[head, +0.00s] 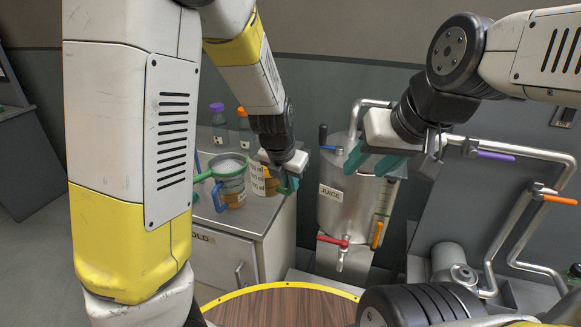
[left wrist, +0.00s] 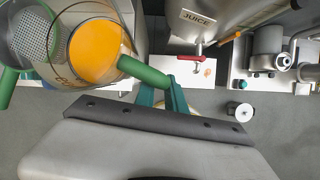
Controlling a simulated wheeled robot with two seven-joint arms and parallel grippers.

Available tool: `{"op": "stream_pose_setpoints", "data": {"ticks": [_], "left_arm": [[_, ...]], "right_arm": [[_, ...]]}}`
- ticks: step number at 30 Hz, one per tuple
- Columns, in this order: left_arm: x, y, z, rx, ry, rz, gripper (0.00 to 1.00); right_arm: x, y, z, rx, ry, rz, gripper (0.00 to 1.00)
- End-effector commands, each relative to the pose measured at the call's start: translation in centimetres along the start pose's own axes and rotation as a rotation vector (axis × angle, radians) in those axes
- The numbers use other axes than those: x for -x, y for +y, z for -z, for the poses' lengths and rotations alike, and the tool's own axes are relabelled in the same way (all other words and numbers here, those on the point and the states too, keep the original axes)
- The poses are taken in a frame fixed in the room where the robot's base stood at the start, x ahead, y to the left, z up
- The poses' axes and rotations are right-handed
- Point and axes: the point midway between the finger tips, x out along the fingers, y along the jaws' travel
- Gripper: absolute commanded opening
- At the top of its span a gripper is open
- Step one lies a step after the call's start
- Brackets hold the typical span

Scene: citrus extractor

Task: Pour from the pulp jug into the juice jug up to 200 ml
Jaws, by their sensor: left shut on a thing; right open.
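A clear jug with a green handle (left wrist: 144,70), apparently the pulp jug, holds orange liquid. My left gripper (head: 288,184) is shut on this handle; its green fingers show in the left wrist view (left wrist: 162,100). In the head view the jug (head: 259,181) is partly behind the gripper and looks upright at the counter's right edge. Beside it on the left stands a blue-handled jug (head: 233,190), apparently the juice jug, with some orange low inside. A green strainer (head: 227,166) sits over its mouth. Labels and level marks are unreadable. My right gripper (head: 372,160) is open and empty.
A steel tank marked JUICE (head: 335,208) with a red-handled tap (head: 332,240) stands right of the counter (head: 262,215). Bottles with purple (head: 217,108) and orange caps stand behind the jugs. Pipes with purple and orange handles are at the right. A round wooden table (head: 280,306) is in front.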

Motion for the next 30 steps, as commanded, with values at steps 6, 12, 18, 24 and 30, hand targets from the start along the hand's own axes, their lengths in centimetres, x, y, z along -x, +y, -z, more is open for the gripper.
{"op": "stream_pose_setpoints", "data": {"ticks": [6, 12, 18, 24, 30], "left_arm": [[0.4, -0.6, -0.3, 0.075, 0.002, -0.036, 0.00], [0.6, -0.3, -0.4, 0.101, 0.006, -0.022, 0.00], [1.1, 0.1, -0.6, 0.120, 0.014, 0.023, 0.00], [1.6, 0.3, -0.8, 0.135, 0.022, 0.063, 0.00], [1.9, 0.5, -1.0, 0.147, 0.028, 0.096, 0.00]], "right_arm": [[0.0, 0.0, 0.0, 0.000, 0.000, 0.000, 0.45], [0.0, 0.0, 0.0, 0.000, 0.000, 0.000, 0.45], [0.0, 0.0, 0.0, 0.000, 0.000, 0.000, 0.45], [0.0, 0.0, 0.0, 0.000, 0.000, 0.000, 0.45], [0.0, 0.0, 0.0, 0.000, 0.000, 0.000, 0.45]]}}
